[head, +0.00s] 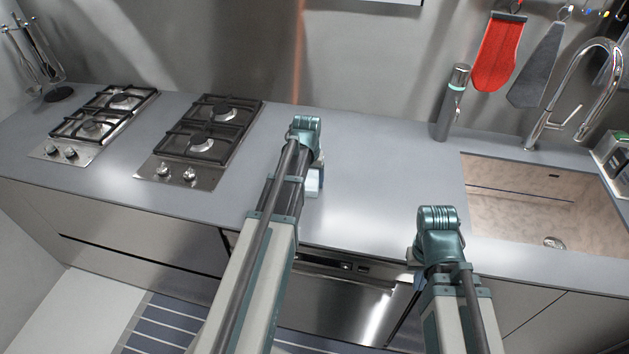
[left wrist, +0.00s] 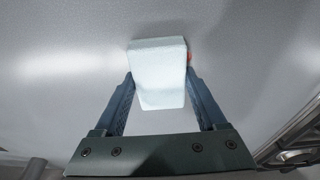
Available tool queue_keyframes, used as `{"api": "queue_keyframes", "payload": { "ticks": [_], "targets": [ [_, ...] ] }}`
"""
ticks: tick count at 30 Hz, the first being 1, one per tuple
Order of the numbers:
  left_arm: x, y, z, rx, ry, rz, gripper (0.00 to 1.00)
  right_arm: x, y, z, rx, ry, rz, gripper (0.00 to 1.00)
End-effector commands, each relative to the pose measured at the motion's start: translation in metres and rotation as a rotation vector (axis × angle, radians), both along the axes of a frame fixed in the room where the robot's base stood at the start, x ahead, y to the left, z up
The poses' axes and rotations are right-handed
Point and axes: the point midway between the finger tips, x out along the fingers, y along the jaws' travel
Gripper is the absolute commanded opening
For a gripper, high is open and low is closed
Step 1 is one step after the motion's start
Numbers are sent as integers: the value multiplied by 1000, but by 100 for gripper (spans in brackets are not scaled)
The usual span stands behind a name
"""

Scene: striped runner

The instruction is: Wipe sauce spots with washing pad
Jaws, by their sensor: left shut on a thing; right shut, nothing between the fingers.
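My left gripper (left wrist: 160,92) is shut on the washing pad (left wrist: 160,65), a pale blue-white block, in the left wrist view. The pad is over the grey countertop (left wrist: 60,80); whether it presses on it I cannot tell. A small bit of red-orange sauce spot (left wrist: 190,57) shows at the pad's right edge, the rest hidden by the pad and finger. In the head view the pad (head: 313,183) shows partly below my left wrist. My right gripper (head: 416,257) is mostly hidden behind its own wrist, near the counter's front edge.
Two gas hobs stand on the left, the nearer one (head: 205,140) left of my left arm. A sink (head: 540,200) with a tap (head: 590,90) is on the right. A dark bottle-like dispenser (head: 452,103) stands at the back. The counter between is clear.

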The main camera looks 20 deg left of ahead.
Motion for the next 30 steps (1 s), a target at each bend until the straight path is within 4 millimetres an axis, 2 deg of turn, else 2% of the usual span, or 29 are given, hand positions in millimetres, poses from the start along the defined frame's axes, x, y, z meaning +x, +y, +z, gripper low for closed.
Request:
{"api": "queue_keyframes", "payload": {
  "ticks": [4,14,24,30],
  "targets": [
    [-3,14,-1,2,0,2,29,0,0,-1,0,0,0,0],
    [-4,20,-1,3,1,1,29,0,0,-1,0,0,0,0],
    [-9,45,1,2,0,2,29,0,0,1,0,0,0,0],
    [-10,50,1,1,0,0,29,0,0,1,0,0,0,0]
  ]
}}
